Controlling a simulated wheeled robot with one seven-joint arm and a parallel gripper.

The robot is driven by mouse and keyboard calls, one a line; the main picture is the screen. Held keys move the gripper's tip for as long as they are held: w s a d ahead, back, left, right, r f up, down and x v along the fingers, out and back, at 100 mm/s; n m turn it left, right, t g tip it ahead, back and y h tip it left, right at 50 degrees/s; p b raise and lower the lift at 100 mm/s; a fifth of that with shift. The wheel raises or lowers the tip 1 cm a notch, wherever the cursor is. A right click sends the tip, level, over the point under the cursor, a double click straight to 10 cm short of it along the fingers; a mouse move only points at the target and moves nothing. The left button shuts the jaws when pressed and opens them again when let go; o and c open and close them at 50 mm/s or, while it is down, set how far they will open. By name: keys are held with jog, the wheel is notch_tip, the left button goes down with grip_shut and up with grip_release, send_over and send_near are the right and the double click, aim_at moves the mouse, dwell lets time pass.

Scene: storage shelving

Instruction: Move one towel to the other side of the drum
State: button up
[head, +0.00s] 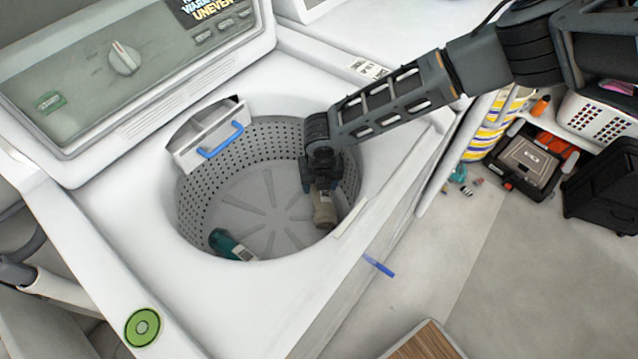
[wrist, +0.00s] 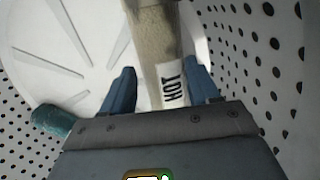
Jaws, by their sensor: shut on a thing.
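The drum (head: 262,148) is a grey perforated tub in the open top of a white washer. A beige rolled towel (head: 324,212) is inside at its right side; in the wrist view the towel (wrist: 157,30) has a white band marked "HOT". My gripper (head: 322,184) reaches down into the drum and is shut on this towel, with blue fingers (wrist: 162,78) on either side of it. A teal rolled towel (head: 226,243) with a white label lies on the drum floor at the front left, and its end shows in the wrist view (wrist: 50,122).
A dispenser with a blue handle (head: 220,140) sits at the drum's back-left rim. The control panel (head: 125,60) rises behind. A blue pen-like object (head: 378,265) is beside the washer's right edge. Most of the drum's middle floor is clear.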

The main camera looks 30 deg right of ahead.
jog(key=shift+s+a+f, duration=0.1)
jog(key=shift+a+f, duration=0.05)
jog(key=shift+f, duration=0.3)
jog(key=shift+f, duration=0.1)
jog(key=shift+f+b, duration=0.4)
jog(key=shift+b, duration=0.05)
jog(key=shift+f, duration=0.15)
jog(key=o, duration=1.4)
jog(key=shift+o, duration=0.2)
